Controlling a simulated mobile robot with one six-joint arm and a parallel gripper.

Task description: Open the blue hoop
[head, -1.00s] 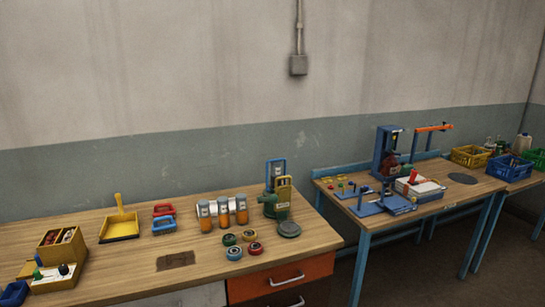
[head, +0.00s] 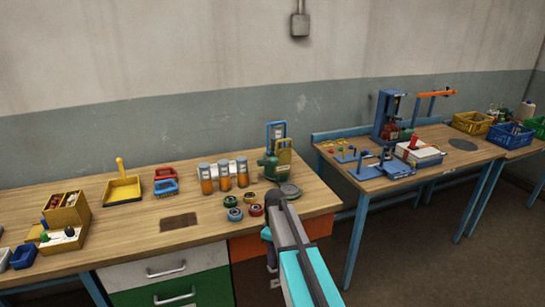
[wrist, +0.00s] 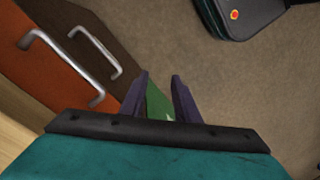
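The blue hoop (head: 276,132) appears to be the upright blue rectangular frame at the back of the green device (head: 270,166) on the near workbench. A yellow frame (head: 285,151) stands in front of its lower right part and hides some of it. The hoop looks upright. My gripper (wrist: 158,88) is in front of the bench, below and short of the hoop, with the hoop outside the wrist view. Its two dark fingers are apart. A green patch shows between them; I cannot tell what it is. The fingertips are not clear in the head view.
Several coloured rings (head: 235,214), orange jars (head: 225,178) and a grey disc (head: 290,190) stand near the device. The orange drawer (wrist: 45,62) with its handle is beside my gripper. A second workbench (head: 440,155) stands to the right, with open floor between.

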